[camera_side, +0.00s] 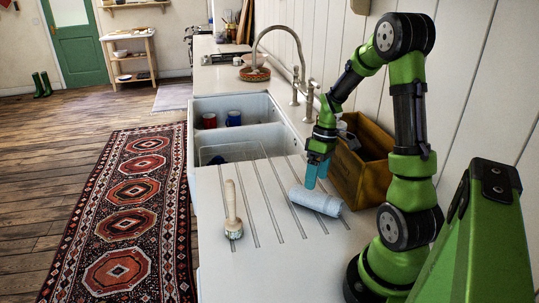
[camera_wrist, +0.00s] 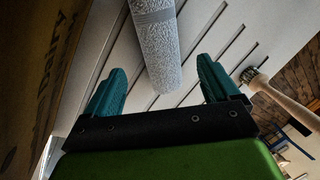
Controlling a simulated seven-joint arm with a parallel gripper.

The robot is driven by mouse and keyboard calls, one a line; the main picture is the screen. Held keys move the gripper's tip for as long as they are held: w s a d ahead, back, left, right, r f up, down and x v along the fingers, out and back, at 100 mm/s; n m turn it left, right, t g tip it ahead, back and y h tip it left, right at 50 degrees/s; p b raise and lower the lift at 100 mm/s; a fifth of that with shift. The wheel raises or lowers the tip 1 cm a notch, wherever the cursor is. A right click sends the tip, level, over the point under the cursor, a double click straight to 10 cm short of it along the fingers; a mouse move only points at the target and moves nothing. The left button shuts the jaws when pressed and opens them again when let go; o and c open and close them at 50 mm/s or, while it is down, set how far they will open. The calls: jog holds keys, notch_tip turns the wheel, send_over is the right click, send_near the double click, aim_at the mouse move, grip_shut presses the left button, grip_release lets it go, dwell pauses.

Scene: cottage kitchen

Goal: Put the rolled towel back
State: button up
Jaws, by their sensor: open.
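The rolled towel (camera_side: 315,201) is pale blue-grey and lies on its side on the grooved white drainboard, left of the wooden crate (camera_side: 364,187). It also shows in the wrist view (camera_wrist: 158,50), running from the top edge to between the fingers. My gripper (camera_side: 316,172) points down near the towel's far end, its teal fingers apart. In the wrist view the open fingers (camera_wrist: 160,82) stand to either side of the towel's near end, with nothing held. Whether they touch the towel cannot be told. The crate's inside is partly hidden by its wall and my arm.
A wooden-handled brush (camera_side: 231,211) lies to the left on the drainboard (camera_side: 270,252). The sink (camera_side: 194,133) beyond holds a red mug (camera_side: 209,121) and a blue mug (camera_side: 235,118). A curved tap (camera_side: 277,30) stands behind. The front drainboard is clear.

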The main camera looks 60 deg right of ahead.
jog(key=v, duration=0.6)
jog(key=w+a+r+m+t+h, duration=0.1)
jog(key=a+r, duration=0.3)
jog(key=a, duration=0.2)
jog(key=w+a+r+t+h, duration=0.1)
jog(key=w+a+r+t, duration=0.15)
jog(key=a, duration=0.35)
jog(key=s+a+r+m+t, duration=0.1)
jog(key=s+a+r+t, duration=0.1)
jog(key=a, duration=0.4)
jog(key=s+a+r+m+t+y, duration=0.1)
jog(key=s+a+r+m, duration=0.1)
jog(key=a, duration=0.5)
jog(key=shift+s+r+t, duration=0.35)
jog(key=shift+s+r, duration=0.05)
jog(key=shift+s, duration=0.25)
